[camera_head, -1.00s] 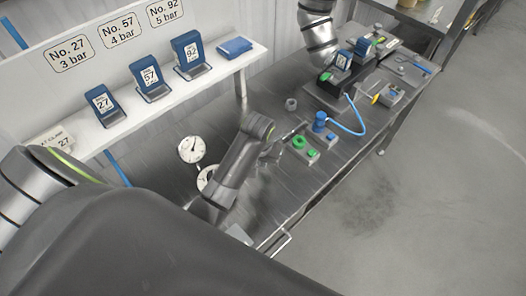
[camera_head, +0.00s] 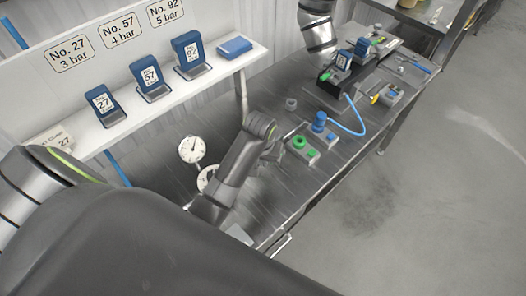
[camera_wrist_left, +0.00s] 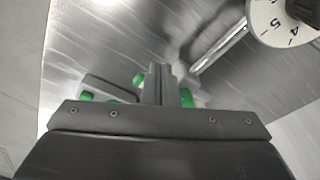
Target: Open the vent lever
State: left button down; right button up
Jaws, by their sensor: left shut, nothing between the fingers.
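My left gripper (camera_head: 272,150) is over the bench, to the left of a grey block (camera_head: 327,139) with a green ring knob (camera_head: 299,142) and a green button (camera_head: 311,153). In the left wrist view its fingers (camera_wrist_left: 160,80) are shut and empty, with green parts (camera_wrist_left: 186,97) seen just behind them. I cannot tell whether they touch anything. A metal tube (camera_wrist_left: 218,45) runs to a dial gauge (camera_wrist_left: 285,20) at the upper right. I cannot make out the vent lever for certain. My right gripper is not seen.
A blue cylinder (camera_head: 320,121) with a blue hose stands beyond the green knob. A white shelf (camera_head: 215,75) holds blue numbered holders. A grey jointed arm (camera_head: 318,30) is at the top. Floor is open at right.

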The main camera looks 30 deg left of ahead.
pick_arm(q)
jog(key=shift+w+d, duration=0.3)
jog(key=shift+w, duration=0.55)
jog(key=shift+w+d, duration=0.2)
jog(key=shift+w, duration=0.35)
jog(key=shift+w+d, duration=0.15)
jog(key=shift+w, duration=0.4)
jog(key=shift+w, duration=1.1)
